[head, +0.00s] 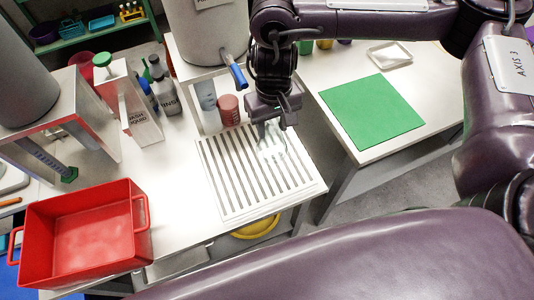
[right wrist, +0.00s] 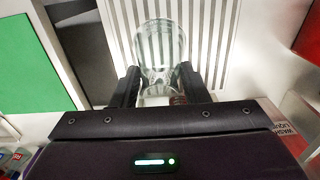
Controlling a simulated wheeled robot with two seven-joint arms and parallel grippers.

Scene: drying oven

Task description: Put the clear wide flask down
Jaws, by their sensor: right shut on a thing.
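The clear wide flask (right wrist: 160,45) is see-through glass. In the right wrist view it sits between the two dark fingers of my right gripper (right wrist: 158,88), which is shut on it. In the head view the flask (head: 271,143) shows faintly below my right gripper (head: 273,122), over the white slatted rack (head: 225,185). The slats show through the glass. I cannot tell whether the flask's base touches the rack. My left gripper does not show in either view.
A red tray (head: 85,235) stands at the front left. A green mat (head: 371,110) lies on the right table, across a gap. A large grey cylinder hangs above the back edge.

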